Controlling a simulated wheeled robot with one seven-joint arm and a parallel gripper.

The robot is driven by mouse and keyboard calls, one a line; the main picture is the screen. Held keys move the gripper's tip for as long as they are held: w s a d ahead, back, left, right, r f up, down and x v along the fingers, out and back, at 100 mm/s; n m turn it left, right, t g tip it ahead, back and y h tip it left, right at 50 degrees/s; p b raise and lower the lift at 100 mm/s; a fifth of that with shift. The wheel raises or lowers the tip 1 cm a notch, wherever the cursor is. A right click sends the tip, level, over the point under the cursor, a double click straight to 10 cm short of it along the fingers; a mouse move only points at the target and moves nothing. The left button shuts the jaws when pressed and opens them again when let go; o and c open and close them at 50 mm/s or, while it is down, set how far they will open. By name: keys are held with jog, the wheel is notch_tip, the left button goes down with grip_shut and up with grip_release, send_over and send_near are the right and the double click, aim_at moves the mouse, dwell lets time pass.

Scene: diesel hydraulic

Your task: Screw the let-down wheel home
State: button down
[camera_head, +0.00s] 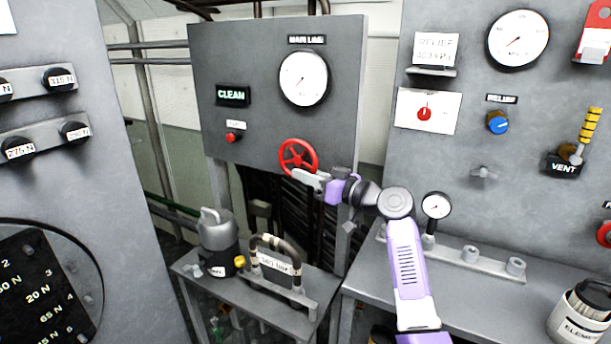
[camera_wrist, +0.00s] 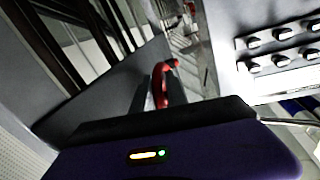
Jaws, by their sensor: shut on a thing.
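A red spoked handwheel (camera_head: 298,156) is mounted low on the grey main-line panel. It carries no label that I can read. My gripper (camera_head: 309,178) reaches in from the right and is shut on the lower rim of this wheel. In the wrist view the red rim (camera_wrist: 164,84) shows edge-on between my gripper's fingers (camera_wrist: 160,103). The finger contact is partly hidden by the dark gripper body. The wheel's hub and stem are not clear in the wrist view.
Above the wheel are a round gauge (camera_head: 303,79), a green CLEAN sign (camera_head: 233,95) and a red button (camera_head: 233,137). A low bench (camera_head: 243,292) holds a grey-black canister (camera_head: 217,238) and a black-handled item (camera_head: 276,262). A panel with a relief knob (camera_head: 497,123) stands right.

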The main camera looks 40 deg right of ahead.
aim_at(284, 163)
jog(key=shift+a+f+b, duration=0.15)
jog(key=shift+a+b, duration=0.05)
jog(key=shift+b, duration=0.25)
